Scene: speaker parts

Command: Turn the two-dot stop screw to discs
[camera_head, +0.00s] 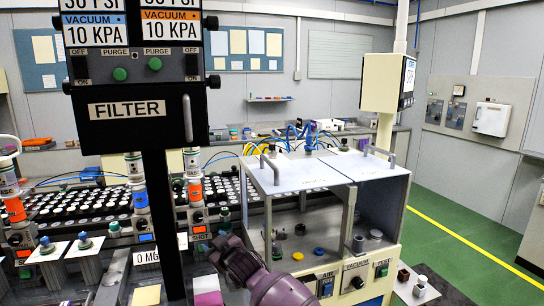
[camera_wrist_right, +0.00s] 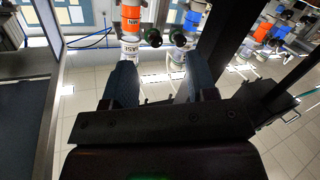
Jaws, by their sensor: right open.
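I cannot pick out the two-dot stop screw for certain; no dot marks are readable. In the head view, columns with orange bands stand at the left and centre; one column (camera_head: 195,190) is left of the white-topped cabinet. In the right wrist view, an orange-banded column (camera_wrist_right: 131,22) shows beyond the fingers, with a dark round knob (camera_wrist_right: 153,37) beside it. A second dark knob (camera_wrist_right: 178,38) is to its right. My right gripper (camera_wrist_right: 158,82) is open and empty, its two dark fingers apart below the knobs. My left gripper is not in view.
A black post with a FILTER panel (camera_head: 127,108) stands in front at the left. The white-topped cabinet (camera_head: 300,172) is at centre right, with small parts inside. Racks of dark discs (camera_head: 90,203) lie behind the columns. Green floor (camera_head: 455,225) is open at the right.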

